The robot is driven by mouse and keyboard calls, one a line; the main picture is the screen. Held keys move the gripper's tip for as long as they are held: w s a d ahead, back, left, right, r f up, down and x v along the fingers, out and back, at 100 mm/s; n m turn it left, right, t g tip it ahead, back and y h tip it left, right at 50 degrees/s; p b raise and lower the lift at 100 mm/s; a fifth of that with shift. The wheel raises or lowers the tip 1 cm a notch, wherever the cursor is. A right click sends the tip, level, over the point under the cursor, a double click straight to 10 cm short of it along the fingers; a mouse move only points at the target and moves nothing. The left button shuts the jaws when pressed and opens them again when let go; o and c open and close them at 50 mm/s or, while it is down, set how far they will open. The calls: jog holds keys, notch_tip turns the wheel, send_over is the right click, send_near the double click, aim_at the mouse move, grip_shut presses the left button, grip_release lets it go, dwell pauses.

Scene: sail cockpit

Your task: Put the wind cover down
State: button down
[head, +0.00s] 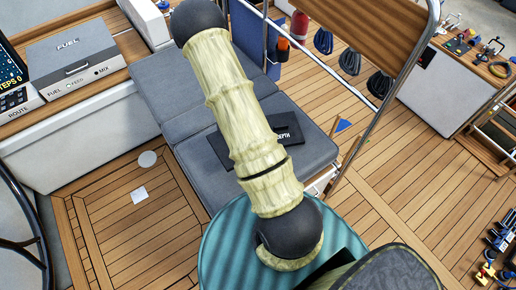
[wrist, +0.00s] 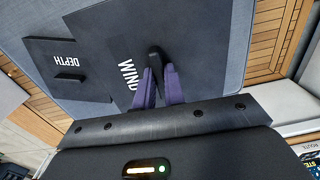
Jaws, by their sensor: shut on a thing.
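The wind cover (wrist: 205,50) is a flat dark plate with white WIND lettering and a black upright grip, seen in the wrist view. My gripper (wrist: 157,68) has purple fingers shut on that grip. The plate appears in front of the edge of a similar depth cover (wrist: 50,57), which lies on the grey-blue cushion (wrist: 165,115). I cannot tell whether the wind cover touches the cushion or is held just above it. In the head view my arm hides the gripper and most of the wind cover; the depth cover (head: 290,134) shows right of the arm.
The cushioned seat (head: 175,88) has bare room at its left and far end. A fuel box (head: 72,55) stands on the white counter at left. A metal-framed wooden panel (head: 375,30) rises at right. Wooden deck (head: 385,180) surrounds the seat.

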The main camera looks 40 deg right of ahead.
jog(key=shift+w+a+f+n, duration=0.15)
jog(key=shift+w+a, duration=0.1)
jog(key=shift+a, duration=0.15)
jog(key=shift+w+a+f+n, duration=0.1)
jog(key=shift+w+a+n, duration=0.1)
jog(key=shift+a, duration=0.2)
jog(key=shift+f, duration=3.1)
